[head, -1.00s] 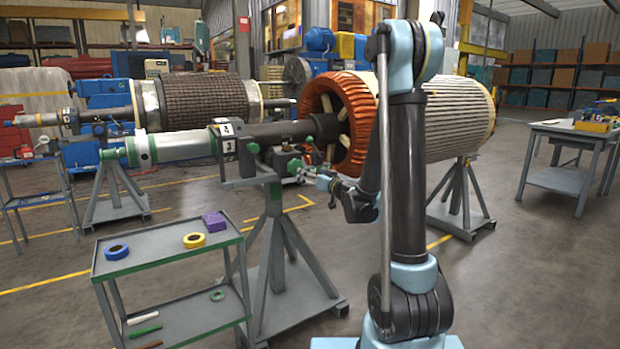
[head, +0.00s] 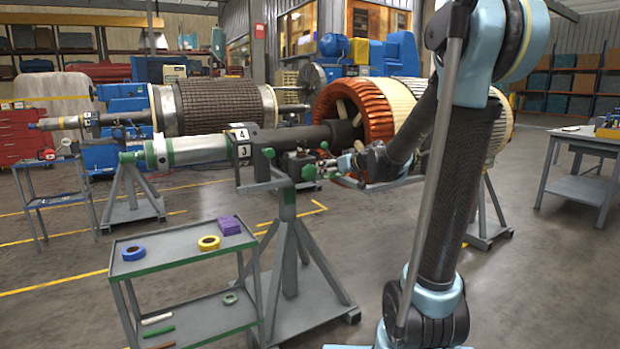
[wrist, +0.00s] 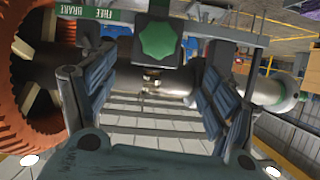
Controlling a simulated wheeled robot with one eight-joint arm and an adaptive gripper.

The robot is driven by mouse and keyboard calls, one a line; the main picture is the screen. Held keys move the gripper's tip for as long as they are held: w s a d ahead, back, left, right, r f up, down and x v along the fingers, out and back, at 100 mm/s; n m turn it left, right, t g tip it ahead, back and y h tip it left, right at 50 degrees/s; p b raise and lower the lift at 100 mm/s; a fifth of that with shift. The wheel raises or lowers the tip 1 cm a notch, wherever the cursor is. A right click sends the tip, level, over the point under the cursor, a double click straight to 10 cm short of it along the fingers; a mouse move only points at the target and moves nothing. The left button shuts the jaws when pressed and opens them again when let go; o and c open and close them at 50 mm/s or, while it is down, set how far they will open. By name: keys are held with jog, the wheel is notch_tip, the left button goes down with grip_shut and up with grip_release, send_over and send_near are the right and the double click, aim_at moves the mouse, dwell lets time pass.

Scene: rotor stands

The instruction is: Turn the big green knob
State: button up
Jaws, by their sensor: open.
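The big green knob (wrist: 159,40) is star-shaped and sits on a dark block at the upper middle of the wrist view. The two ribbed fingers of my gripper (wrist: 153,88) stand wide apart, left and right of it and lower in the picture, with nothing held. I see no finger touching the knob. In the head view my gripper (head: 334,167) is small, at the dark fittings right of the stand head. A green knob (head: 308,172) shows just left of it; my gripper's fingertips are hard to make out there.
The rotor shaft (head: 195,149) rests on a grey stand (head: 288,225) with a green-tipped fitting. The copper-coloured winding (wrist: 30,110) is at left. A tool cart (head: 160,260) stands front left.

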aim_at(311, 174)
jog(key=shift+f+x, duration=0.15)
jog(key=shift+x, duration=4.1)
jog(key=shift+f+x, duration=0.15)
jog(key=shift+x, duration=4.05)
jog(key=shift+d, duration=0.1)
jog(key=shift+c, duration=0.6)
jog(key=c, duration=1)
